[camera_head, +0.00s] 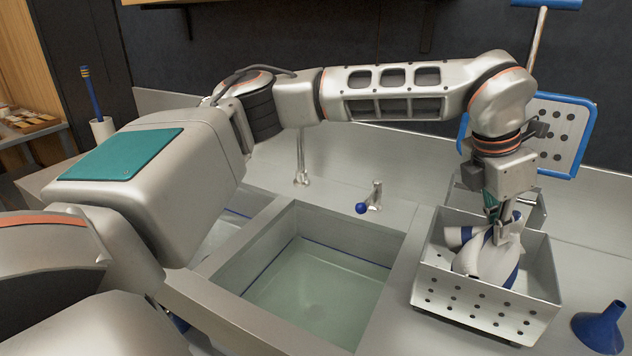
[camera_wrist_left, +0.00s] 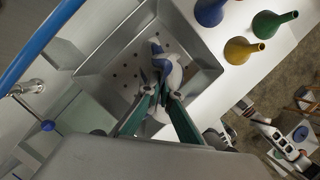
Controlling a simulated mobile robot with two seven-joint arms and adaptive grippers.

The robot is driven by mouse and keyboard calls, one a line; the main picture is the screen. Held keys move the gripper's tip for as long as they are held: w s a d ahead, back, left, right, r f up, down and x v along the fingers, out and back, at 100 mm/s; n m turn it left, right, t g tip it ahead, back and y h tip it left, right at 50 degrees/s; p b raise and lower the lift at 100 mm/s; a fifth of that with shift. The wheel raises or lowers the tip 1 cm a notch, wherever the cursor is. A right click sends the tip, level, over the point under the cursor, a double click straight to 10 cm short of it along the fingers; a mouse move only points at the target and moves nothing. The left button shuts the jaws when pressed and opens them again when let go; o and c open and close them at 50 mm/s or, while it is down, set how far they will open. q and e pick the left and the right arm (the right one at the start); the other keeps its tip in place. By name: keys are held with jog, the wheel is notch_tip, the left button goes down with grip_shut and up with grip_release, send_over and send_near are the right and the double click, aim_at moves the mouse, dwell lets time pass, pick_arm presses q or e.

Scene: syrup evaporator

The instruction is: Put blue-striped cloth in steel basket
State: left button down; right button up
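The white blue-striped cloth (camera_head: 486,264) is bunched up inside the steel basket (camera_head: 489,308), a perforated metal bin on the counter at the right. My left gripper (camera_head: 504,238) points down into the basket from above, with the cloth around its fingertips. In the left wrist view, the green-and-grey fingers (camera_wrist_left: 161,94) converge with a small gap, and the cloth (camera_wrist_left: 168,72) shows between and beyond them. They look shut on it. The basket (camera_wrist_left: 205,75) surrounds the cloth there; its floor is partly hidden by the fingers. My right gripper is not in view.
A sink (camera_head: 320,290) holding pale liquid lies left of the basket, with a blue-knobbed tap (camera_head: 372,200) behind. A blue funnel (camera_head: 600,326) stands at the right; yellow (camera_wrist_left: 241,50) and green (camera_wrist_left: 271,23) ones show in the wrist view. A blue-framed perforated panel (camera_head: 575,110) stands behind.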

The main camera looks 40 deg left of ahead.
pick_arm(q)
jog(key=shift+f+b, duration=1.7)
jog(key=shift+f, duration=2.9)
jog(key=c, duration=2.2)
grip_release()
jog(key=shift+o, duration=0.2)
jog(key=o, duration=0.5)
jog(key=shift+d, duration=0.1)
jog(key=shift+o, duration=0.2)
jog(key=shift+o, duration=0.3)
